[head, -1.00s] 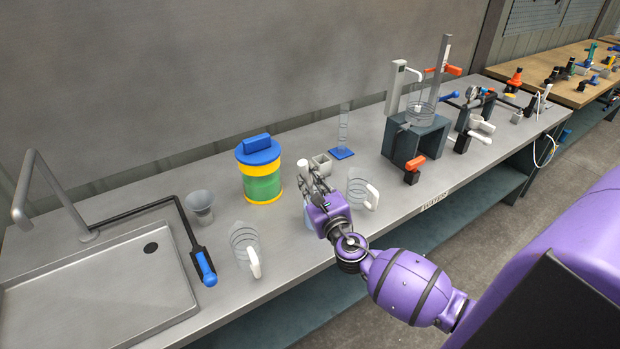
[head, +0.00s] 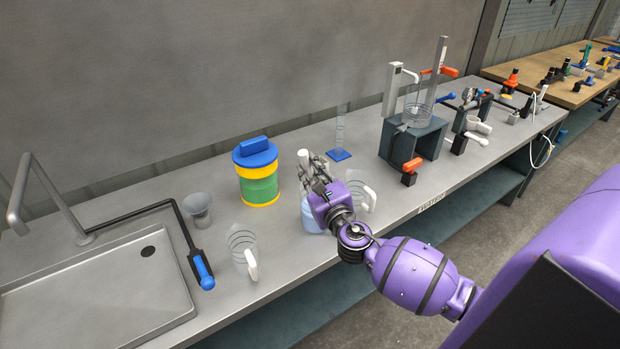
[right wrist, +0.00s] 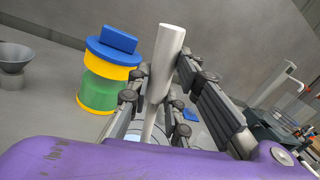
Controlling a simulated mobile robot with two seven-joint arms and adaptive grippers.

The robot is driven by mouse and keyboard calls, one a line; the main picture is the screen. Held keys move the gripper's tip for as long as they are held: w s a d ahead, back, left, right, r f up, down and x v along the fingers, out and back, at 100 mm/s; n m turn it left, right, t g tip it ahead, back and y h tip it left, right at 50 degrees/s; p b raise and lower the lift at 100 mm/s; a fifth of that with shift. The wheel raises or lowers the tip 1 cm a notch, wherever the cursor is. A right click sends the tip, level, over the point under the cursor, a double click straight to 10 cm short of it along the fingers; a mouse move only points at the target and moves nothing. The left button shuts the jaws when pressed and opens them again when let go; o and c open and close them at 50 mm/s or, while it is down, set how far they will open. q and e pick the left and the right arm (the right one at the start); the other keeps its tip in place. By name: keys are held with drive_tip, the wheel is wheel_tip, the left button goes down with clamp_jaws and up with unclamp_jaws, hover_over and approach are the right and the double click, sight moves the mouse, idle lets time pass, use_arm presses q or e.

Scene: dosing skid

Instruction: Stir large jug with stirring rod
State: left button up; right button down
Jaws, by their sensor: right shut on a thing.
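My right gripper (head: 318,178) is shut on the pale grey stirring rod (head: 303,160), whose top rises above the fingers. In the right wrist view the rod (right wrist: 168,55) runs down between the fingers, slightly tilted. Below the fingers is a clear rim with pale blue inside, part of a jug. In the head view this jug with bluish contents (head: 309,222) is mostly hidden behind my gripper. The rod's lower end runs toward the jug's mouth, but its tip is hidden. My left gripper is not in view.
A green and yellow drum with a blue lid (head: 257,172) stands left of the gripper. Clear jugs stand on either side, one front left (head: 243,250) and one just right (head: 361,192). A funnel (head: 198,208), sink (head: 90,290) and dark stand (head: 420,138) are farther off.

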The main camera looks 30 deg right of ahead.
wheel_tip(320, 180, up, 10)
idle(1.0)
drive_tip(key=shift+r, duration=0.1)
idle(0.4)
drive_tip(key=shift+r, duration=2.4)
drive_tip(key=shift+w+a, duration=0.1)
